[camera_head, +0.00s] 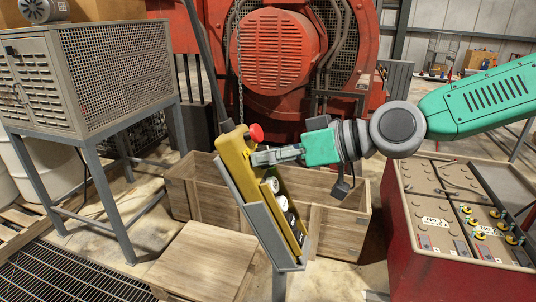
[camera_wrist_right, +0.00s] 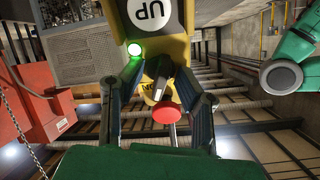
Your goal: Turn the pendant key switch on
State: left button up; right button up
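The yellow pendant (camera_head: 236,165) leans tilted in a grey holder (camera_head: 255,215), with a red mushroom button (camera_head: 256,132) near its top and round buttons below. In the right wrist view the pendant (camera_wrist_right: 178,48) shows a white UP button (camera_wrist_right: 150,10), a lit green lamp (camera_wrist_right: 134,49), the red button (camera_wrist_right: 167,113) and a black key switch (camera_wrist_right: 158,72) beside a partly hidden ON label. My right gripper (camera_head: 262,157) is at the pendant's face; in the wrist view its fingers (camera_wrist_right: 160,75) are apart on either side of the key switch. Contact is unclear. My left gripper is out of view.
Wooden crates (camera_head: 340,228) stand behind and below the pendant. A red engine (camera_head: 275,50) fills the back. A grey mesh cabinet (camera_head: 90,75) stands left, and a red cart (camera_head: 440,260) with small fittings stands right.

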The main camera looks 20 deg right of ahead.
jog(key=shift+d, duration=0.1)
jog(key=shift+d, duration=0.1)
grip_shut()
jog(key=shift+m, duration=1.1)
jog(key=shift+f, duration=0.1)
grip_release()
